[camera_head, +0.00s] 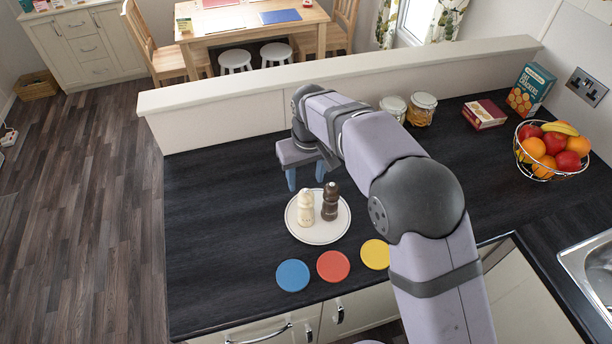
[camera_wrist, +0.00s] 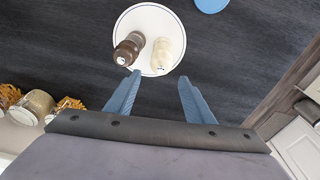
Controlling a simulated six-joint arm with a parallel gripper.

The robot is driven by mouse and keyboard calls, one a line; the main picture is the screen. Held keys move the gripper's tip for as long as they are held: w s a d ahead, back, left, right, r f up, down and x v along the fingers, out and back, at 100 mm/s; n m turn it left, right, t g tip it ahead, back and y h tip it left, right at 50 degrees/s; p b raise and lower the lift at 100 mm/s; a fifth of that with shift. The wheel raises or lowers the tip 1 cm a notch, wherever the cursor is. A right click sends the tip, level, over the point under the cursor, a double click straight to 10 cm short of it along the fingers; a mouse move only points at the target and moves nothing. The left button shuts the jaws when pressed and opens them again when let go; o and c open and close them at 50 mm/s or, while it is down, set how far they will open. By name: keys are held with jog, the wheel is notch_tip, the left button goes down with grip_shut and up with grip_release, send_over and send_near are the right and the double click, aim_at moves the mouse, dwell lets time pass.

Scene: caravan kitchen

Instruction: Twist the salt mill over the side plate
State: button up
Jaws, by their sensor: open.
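The side plate (camera_head: 318,235) is white with a dark rim line and lies on the dark worktop; it also shows in the wrist view (camera_wrist: 138,15). Two mills stand on it. The cream mill (camera_head: 306,208) is on the left in the head view, and I take it for the salt mill; it shows in the wrist view too (camera_wrist: 162,56). The dark brown mill (camera_head: 330,202) stands close beside it and also shows in the wrist view (camera_wrist: 128,48). My gripper (camera_head: 306,183) is open and empty, its blue fingers just behind and above the mills. In the wrist view its fingertips (camera_wrist: 160,78) point towards the plate.
Blue (camera_head: 293,275), red (camera_head: 334,266) and yellow (camera_head: 375,254) discs lie in front of the plate. Glass jars (camera_head: 421,110), a small box (camera_head: 484,114), a teal carton (camera_head: 530,89) and a fruit bowl (camera_head: 552,152) stand at right. A raised ledge (camera_head: 230,90) runs behind. The worktop left of the plate is clear.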

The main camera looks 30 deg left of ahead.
aim_at(306, 191)
jog(key=shift+f, duration=0.15)
jog(key=shift+f+b, duration=2.45)
jog(key=shift+f, duration=0.4)
jog(key=shift+c, duration=0.5)
jog(key=c, duration=0.7)
jog(key=shift+f, duration=0.1)
